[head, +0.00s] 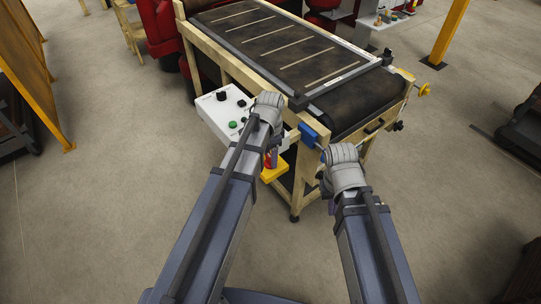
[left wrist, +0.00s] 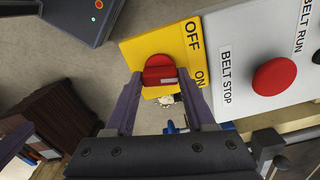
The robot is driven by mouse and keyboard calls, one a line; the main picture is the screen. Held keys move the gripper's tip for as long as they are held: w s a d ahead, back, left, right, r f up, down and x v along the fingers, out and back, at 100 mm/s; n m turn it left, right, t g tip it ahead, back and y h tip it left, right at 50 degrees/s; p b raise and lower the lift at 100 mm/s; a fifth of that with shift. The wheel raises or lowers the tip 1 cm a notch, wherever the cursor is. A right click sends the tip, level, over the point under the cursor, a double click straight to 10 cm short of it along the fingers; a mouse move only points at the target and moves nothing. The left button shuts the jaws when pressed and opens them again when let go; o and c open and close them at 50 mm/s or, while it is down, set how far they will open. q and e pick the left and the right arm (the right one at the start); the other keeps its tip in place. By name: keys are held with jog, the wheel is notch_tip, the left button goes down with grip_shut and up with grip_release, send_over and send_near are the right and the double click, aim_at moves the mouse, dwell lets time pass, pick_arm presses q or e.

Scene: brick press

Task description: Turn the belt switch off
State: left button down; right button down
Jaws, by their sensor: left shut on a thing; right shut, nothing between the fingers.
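The belt switch is a red round knob (left wrist: 160,69) on a yellow plate (left wrist: 150,45) marked OFF and ON. A short pale mark on the knob lies on its lower right side, towards the ON label. My left gripper (left wrist: 160,77) has its fingers on both sides of the knob and is shut on it. In the head view the yellow plate (head: 273,173) shows below my left wrist, which hides most of the knob. My right gripper (head: 327,187) is shut and empty, low in front of the conveyor's near end.
The white control panel (head: 214,108) stands beside the plate; its red BELT STOP button (left wrist: 274,77) is close to the right of my left fingers. The conveyor (head: 275,50) with its wooden frame lies ahead. Open floor is on both sides.

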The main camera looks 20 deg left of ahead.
pick_arm(q)
jog(key=n, duration=0.5)
jog(key=shift+n, duration=0.3)
jog(key=n, duration=0.5)
jog(key=shift+n, duration=0.4)
jog(key=shift+s, duration=0.1)
jog(key=shift+c, duration=1.2)
grip_release()
notch_tip(320, 180, up, 8)
jog(key=p, duration=0.8)
jog(key=shift+f, duration=0.1)
